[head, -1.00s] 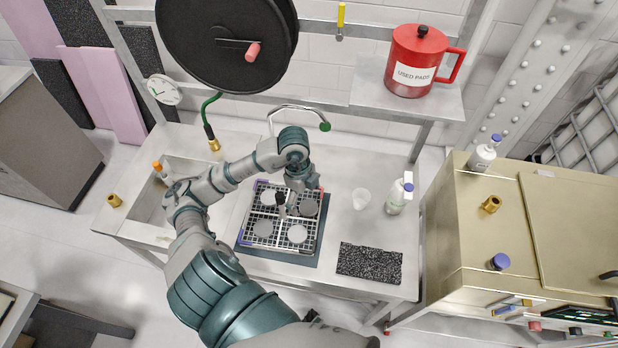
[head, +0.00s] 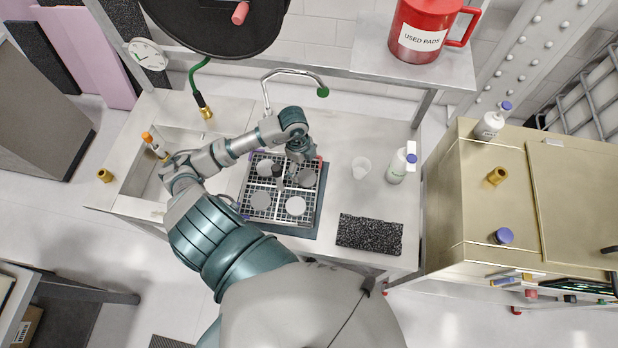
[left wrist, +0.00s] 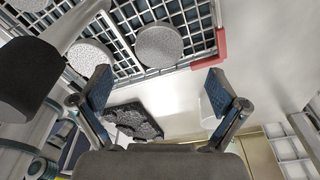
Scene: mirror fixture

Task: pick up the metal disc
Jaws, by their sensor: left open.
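Several round discs sit in a gridded rack (head: 317,207) on the bench. In the head view, a darker grey disc (head: 306,177) is at back right, with lighter discs at front right (head: 295,206), front left (head: 261,200) and back left (head: 266,167). Which one is metal I cannot tell for sure. My left gripper (head: 302,158) is above the rack's back right. In the left wrist view its fingers (left wrist: 162,92) are wide apart and empty; a speckled grey disc (left wrist: 158,45) lies beyond them, another (left wrist: 90,54) farther left. My right gripper is not in view.
A black-topped post (head: 277,171) stands mid-rack, close to my gripper. A faucet (head: 294,74) arches behind. A sink lies left.

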